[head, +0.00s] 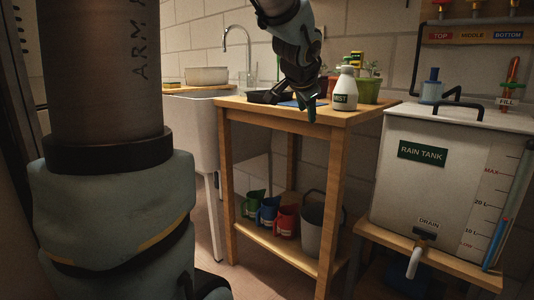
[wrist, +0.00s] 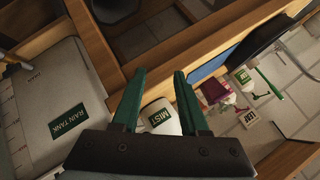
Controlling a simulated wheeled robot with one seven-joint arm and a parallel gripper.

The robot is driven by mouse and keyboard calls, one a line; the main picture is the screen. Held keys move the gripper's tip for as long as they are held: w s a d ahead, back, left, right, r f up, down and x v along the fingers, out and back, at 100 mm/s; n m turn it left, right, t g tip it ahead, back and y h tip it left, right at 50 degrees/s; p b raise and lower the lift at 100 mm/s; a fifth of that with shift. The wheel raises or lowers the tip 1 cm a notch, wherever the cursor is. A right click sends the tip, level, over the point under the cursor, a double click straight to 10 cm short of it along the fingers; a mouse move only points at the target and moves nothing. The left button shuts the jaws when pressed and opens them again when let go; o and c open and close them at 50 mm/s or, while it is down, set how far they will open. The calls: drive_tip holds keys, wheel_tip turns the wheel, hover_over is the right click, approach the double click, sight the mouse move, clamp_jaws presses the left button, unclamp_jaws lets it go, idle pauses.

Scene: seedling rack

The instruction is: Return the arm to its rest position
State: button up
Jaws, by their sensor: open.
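My gripper (head: 311,106) is in the head view, pointing down over the wooden bench top (head: 375,112). In the wrist view its two green fingers (wrist: 159,88) are spread apart with nothing clamped between them. A white bottle labelled MIST (head: 345,92) stands upright on the bench, just right of my gripper in the head view, with a gap between them. In the wrist view the bottle (wrist: 160,116) shows beyond the fingers, partly hidden by the gripper body.
A white rain tank (head: 400,190) stands at the right. Green pots (head: 368,88) stand behind the bottle. A sink (head: 192,118) is at the left. Several coloured jugs (head: 286,220) and a grey bucket (head: 318,236) sit on the lower shelf. A dark tray (head: 266,97) lies left of my gripper.

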drive_tip(key=s+a+f+n+g+y, duration=0.1)
drive_tip(key=s+a+f+n+g, duration=0.4)
drive_tip(key=s+a+f, duration=0.5)
drive_tip(key=s+a+f+n+g+y, duration=0.25)
drive_tip(key=s+a+f+n, duration=0.5)
drive_tip(key=f, duration=0.45)
wheel_tip(320, 180, up, 28)
drive_tip(key=p, duration=2.8)
drive_tip(key=shift+s+d+h, duration=0.25)
drive_tip(key=shift+d+h, duration=0.05)
drive_tip(key=shift+h, duration=0.15)
drive_tip(key=shift+m, duration=0.25)
